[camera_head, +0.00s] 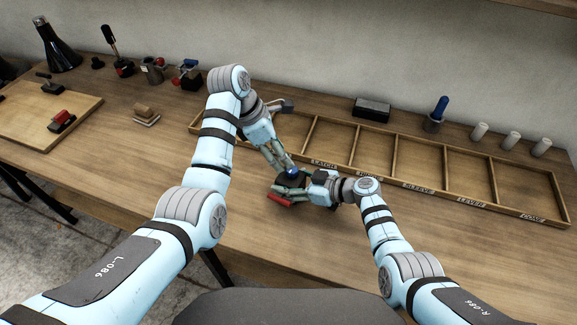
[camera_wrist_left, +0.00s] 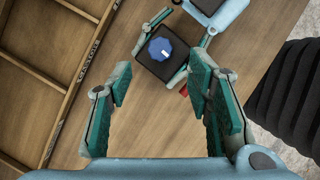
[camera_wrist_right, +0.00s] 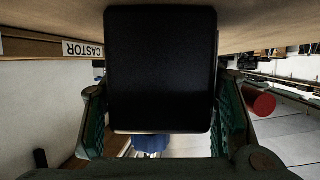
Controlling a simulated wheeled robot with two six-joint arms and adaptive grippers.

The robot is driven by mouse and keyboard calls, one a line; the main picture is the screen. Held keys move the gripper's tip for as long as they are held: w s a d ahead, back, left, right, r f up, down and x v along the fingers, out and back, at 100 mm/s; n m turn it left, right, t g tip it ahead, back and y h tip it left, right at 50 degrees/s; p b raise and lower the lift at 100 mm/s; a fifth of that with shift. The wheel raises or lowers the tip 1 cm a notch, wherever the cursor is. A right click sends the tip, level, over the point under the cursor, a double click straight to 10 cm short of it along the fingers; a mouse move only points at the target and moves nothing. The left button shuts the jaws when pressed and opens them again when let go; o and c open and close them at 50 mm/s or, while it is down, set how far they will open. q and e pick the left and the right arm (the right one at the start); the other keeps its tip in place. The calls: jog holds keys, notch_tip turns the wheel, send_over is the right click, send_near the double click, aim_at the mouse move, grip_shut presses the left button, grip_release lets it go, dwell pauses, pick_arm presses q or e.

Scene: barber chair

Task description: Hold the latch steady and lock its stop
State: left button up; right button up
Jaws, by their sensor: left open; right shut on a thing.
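The latch is a dark block (camera_wrist_left: 176,70) with a round blue knob (camera_wrist_left: 161,50) on its top face and a red handle (camera_head: 280,198). My right gripper (camera_head: 300,190) is shut on the block from the right, one finger on each side of it. In the right wrist view the block (camera_wrist_right: 160,70) fills the space between the fingers, with the red handle (camera_wrist_right: 259,100) at right and the blue knob (camera_wrist_right: 150,144) low. My left gripper (camera_wrist_left: 160,82) is open and empty, pointing down at the knob (camera_head: 292,172); touching cannot be judged in the head view.
A long wooden tray (camera_head: 437,151) with labelled compartments lies behind the latch. A wooden board (camera_head: 25,117) with a red-handled piece (camera_head: 62,120) lies at left. The table front is clear.

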aim_at(291, 169)
pick_arm(q)
jog(key=x, duration=0.6)
jog(key=shift+d+f, duration=0.2)
jog(key=shift+f, duration=0.15)
grip_shut()
jog(key=shift+w+m+g, duration=0.2)
jog(key=shift+m+g, duration=0.4)
jog(key=shift+m, duration=1)
grip_release()
jog(key=shift+r, duration=0.1)
